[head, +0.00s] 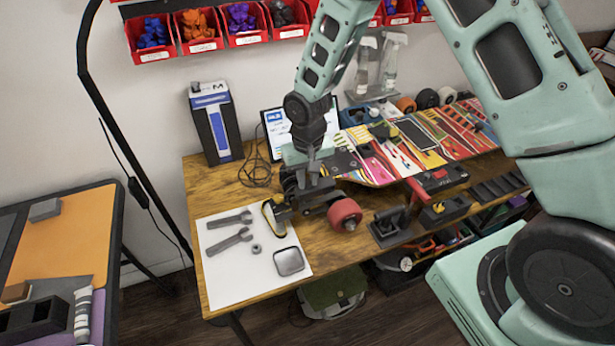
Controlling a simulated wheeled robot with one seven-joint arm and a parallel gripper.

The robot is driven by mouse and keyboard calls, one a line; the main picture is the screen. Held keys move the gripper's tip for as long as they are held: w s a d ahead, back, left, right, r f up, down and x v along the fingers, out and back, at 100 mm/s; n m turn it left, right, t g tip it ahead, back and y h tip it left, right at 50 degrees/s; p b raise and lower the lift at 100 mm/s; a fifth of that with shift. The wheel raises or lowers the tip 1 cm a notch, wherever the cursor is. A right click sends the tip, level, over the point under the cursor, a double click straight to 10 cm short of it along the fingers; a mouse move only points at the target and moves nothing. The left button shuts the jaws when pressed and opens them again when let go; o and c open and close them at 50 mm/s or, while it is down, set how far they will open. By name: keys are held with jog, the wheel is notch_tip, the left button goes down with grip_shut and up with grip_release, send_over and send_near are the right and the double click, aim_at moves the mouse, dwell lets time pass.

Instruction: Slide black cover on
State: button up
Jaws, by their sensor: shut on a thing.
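My gripper (304,187) points down over the near left part of the wooden table, at the skateboard truck. It is shut on a dark part, mostly hidden by the fingers and hard to tell from the truck. A red wheel (345,213) shows at the truck's right end. An oblong black piece with a yellow face (273,217) stands upright at the left end, close beside the gripper; it may be the black cover. I cannot tell whether it touches the fingers or how far it sits on the truck.
A white mat (235,285) holds two wrenches (229,230), a nut (256,248) and a square metal dish (289,261). The colourful skateboard deck (470,125) lies behind to the right. Black holders (390,228) line the front edge. A blue-white box (216,122) stands at the back left.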

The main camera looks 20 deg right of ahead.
aim_at(307, 190)
jog(key=shift+f, duration=0.15)
jog(key=shift+f+b, duration=0.75)
jog(key=shift+f, duration=0.1)
dwell(0.7)
jog(key=shift+f+b, duration=0.65)
jog(key=shift+f, duration=0.25)
jog(key=shift+f, duration=0.1)
dwell(0.5)
jog(key=shift+f, duration=0.3)
jog(key=shift+f+b, duration=0.2)
jog(key=shift+b, duration=0.15)
dwell(0.8)
jog(key=shift+r, duration=0.1)
jog(key=o, duration=0.9)
